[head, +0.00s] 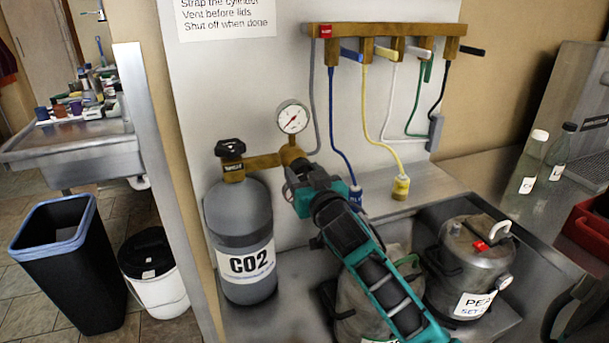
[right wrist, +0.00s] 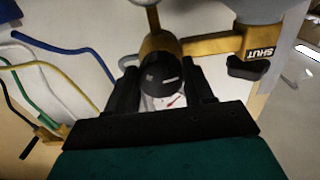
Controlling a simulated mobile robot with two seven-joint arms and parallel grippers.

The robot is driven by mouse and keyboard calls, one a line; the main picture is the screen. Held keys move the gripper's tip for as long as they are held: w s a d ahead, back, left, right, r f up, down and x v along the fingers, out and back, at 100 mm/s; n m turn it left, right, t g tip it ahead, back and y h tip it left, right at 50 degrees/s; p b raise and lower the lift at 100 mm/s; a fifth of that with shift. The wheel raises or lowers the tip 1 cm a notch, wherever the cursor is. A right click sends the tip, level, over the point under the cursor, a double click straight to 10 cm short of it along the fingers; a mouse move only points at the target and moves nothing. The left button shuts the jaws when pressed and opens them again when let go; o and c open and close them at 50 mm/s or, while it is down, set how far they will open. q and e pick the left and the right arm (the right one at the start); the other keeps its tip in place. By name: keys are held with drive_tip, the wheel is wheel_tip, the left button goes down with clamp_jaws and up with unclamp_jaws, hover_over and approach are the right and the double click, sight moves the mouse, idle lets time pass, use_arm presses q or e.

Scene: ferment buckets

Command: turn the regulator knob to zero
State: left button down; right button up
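The grey CO2 cylinder (head: 240,225) stands upright by the wall panel, with a black valve knob (head: 230,149) on top. A brass regulator (head: 262,161) reaches right from it and carries a round white gauge (head: 293,117) with a red needle. My right gripper (head: 293,176) is at the regulator's right end and hides the regulator knob in the head view. In the right wrist view the dark round regulator knob (right wrist: 160,78), with a pale mark, sits between both black fingers, which appear to press its sides. My left gripper is out of view.
A brass manifold (head: 385,44) with coloured levers and hoses hangs above right. Metal kegs (head: 470,265) stand in the sink below, beside my right arm. The black valve knob, marked SHUT (right wrist: 260,52), is close by in the wrist view.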

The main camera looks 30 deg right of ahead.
drive_tip(key=c, duration=0.6)
drive_tip(key=shift+o, duration=0.2)
drive_tip(key=shift+n, duration=0.4)
drive_tip(key=n, duration=0.3)
drive_tip(key=shift+n, duration=0.3)
drive_tip(key=n, duration=0.3)
drive_tip(key=shift+n, duration=0.3)
drive_tip(key=n, duration=0.4)
drive_tip(key=shift+d+n, duration=0.1)
drive_tip(key=shift+n, duration=1.9)
drive_tip(key=o, duration=1)
drive_tip(key=shift+r, duration=0.1)
